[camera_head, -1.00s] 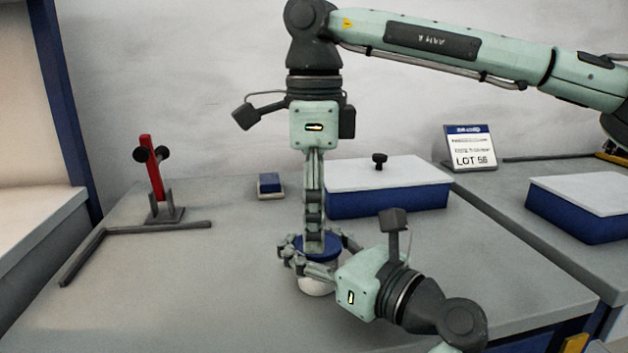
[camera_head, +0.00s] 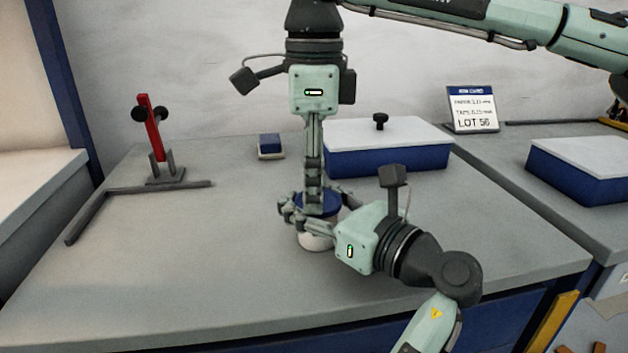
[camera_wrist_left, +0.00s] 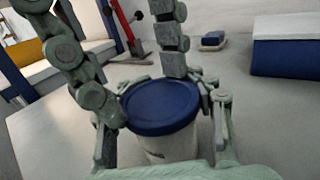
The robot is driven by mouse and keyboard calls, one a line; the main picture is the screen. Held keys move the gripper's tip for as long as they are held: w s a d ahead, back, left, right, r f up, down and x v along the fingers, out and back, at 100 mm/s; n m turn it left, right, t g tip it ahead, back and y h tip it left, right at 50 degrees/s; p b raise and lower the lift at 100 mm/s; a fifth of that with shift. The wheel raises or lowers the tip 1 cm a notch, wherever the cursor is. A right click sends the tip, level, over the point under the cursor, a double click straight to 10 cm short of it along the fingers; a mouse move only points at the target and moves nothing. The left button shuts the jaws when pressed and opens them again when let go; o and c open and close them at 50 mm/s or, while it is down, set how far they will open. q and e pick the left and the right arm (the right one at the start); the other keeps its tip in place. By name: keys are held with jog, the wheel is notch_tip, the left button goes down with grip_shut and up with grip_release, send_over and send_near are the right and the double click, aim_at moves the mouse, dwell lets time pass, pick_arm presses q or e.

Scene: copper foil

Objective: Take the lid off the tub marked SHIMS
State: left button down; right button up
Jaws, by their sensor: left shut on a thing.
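A white tub (camera_head: 316,242) with a blue lid (camera_head: 318,206) stands on the grey bench. In the left wrist view the lid (camera_wrist_left: 160,105) sits on the white tub (camera_wrist_left: 172,148), whose dark lettering is mostly hidden. My left gripper (camera_head: 312,228) comes in low from the right and is shut on the tub, a finger on either side. My right gripper (camera_head: 313,205) points straight down from above. In the left wrist view its fingers are spread on two sides of the lid; whether they press on the rim is unclear.
A blue box with a white, knobbed lid (camera_head: 388,157) stands behind to the right. A small blue block (camera_head: 270,146) lies behind. A red clamp stand (camera_head: 152,130) and dark bar (camera_head: 140,188) are at left. A lot sign (camera_head: 472,110) stands back right. The front left bench is clear.

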pick_arm(q)
jog(key=shift+s+r, duration=0.15)
pick_arm(e)
jog(key=shift+w+d+f, duration=0.1)
jog(key=shift+w+f, duration=0.1)
jog(key=shift+f, duration=0.3)
jog(key=shift+c, duration=0.8)
jog(key=o, duration=1.6)
jog(key=shift+r, duration=0.1)
pick_arm(q)
jog(key=shift+w, duration=0.2)
pick_arm(e)
notch_tip(320, 180, up, 12)
pick_arm(q)
jog(key=c, duration=0.5)
grip_release()
